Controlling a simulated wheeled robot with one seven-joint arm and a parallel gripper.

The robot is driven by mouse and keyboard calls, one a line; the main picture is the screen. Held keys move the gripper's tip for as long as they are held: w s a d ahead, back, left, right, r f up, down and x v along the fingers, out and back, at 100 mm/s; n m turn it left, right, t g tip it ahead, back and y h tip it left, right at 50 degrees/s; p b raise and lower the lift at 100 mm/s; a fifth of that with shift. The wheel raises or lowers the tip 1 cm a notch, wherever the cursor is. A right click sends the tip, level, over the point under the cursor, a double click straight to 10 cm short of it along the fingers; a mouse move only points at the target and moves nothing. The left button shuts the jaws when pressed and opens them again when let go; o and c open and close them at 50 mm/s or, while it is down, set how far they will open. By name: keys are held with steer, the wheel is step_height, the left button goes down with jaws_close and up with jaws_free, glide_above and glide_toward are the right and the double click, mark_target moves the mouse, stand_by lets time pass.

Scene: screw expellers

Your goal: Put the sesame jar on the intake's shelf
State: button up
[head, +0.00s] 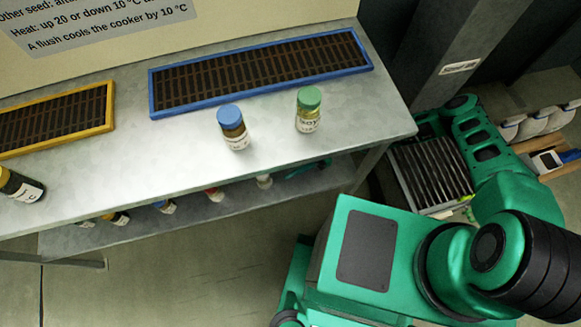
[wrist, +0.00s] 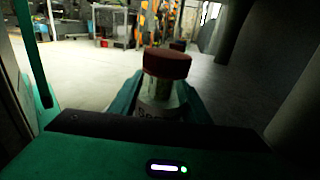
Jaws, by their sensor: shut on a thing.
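A jar with a red-brown cap (wrist: 166,66) stands between the fingers of my gripper (wrist: 157,92) in the wrist view. My gripper is shut on it. Its label is pale with dark lettering, partly hidden by the gripper body, so I cannot read it fully; I take it for the sesame jar. In the head view my green arm is at the lower right, and neither gripper nor held jar can be made out there. I cannot pick out the intake's shelf for certain in either view.
A steel bench (head: 180,143) carries a blue-framed tray (head: 262,70), a yellow-framed tray (head: 55,118), a blue-capped jar (head: 233,127), a green-capped jar (head: 308,110) and a dark jar (head: 20,187). Several small jars stand on its lower shelf (head: 135,232). Open floor shows in the wrist view.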

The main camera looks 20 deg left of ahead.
steer(key=shift+f, duration=0.95)
steer(key=shift+f, duration=0.1)
steer(key=o, duration=1.3)
steer(key=shift+w, duration=0.1)
steer(key=v, duration=1.2)
steer(key=shift+r, duration=0.2)
